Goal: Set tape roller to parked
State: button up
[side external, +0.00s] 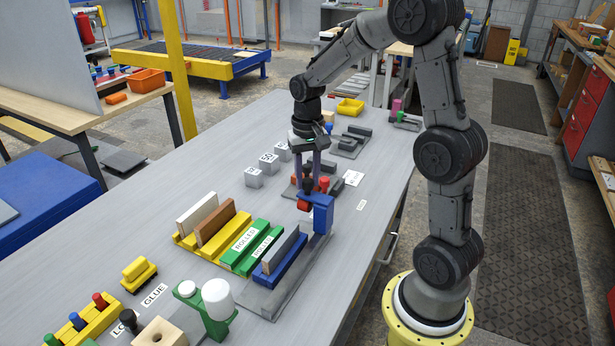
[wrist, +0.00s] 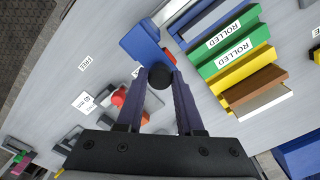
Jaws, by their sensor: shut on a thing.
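The tape roller looks like a blue block (side external: 323,214) with a red part (side external: 303,206) low on its left and a black knob (side external: 308,186). It stands at the far end of a grey base (side external: 268,300). My gripper (side external: 309,178) points down and is shut on the black knob. In the wrist view the round top of the knob (wrist: 159,75) sits between the fingertips (wrist: 156,84), with the blue block (wrist: 138,43) just beyond. A blue holder (side external: 283,268) on the base carries an upright grey board (side external: 279,252). I cannot read any parked marking.
Green holders (side external: 243,241) labelled ROLLED and yellow holders with boards (side external: 203,222) stand left of the base. A FREE label (wrist: 83,63) lies on the table. Grey weights (side external: 254,177) and fixtures with red knobs (wrist: 118,97) are close by. A green glue station (side external: 212,312) stands at the near end.

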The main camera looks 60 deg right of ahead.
grip_shut()
dwell(0.9)
jog(key=a, duration=2.4)
jog(key=shift+a, duration=0.35)
jog(key=o, duration=0.6)
grip_release()
jog(key=o, duration=0.3)
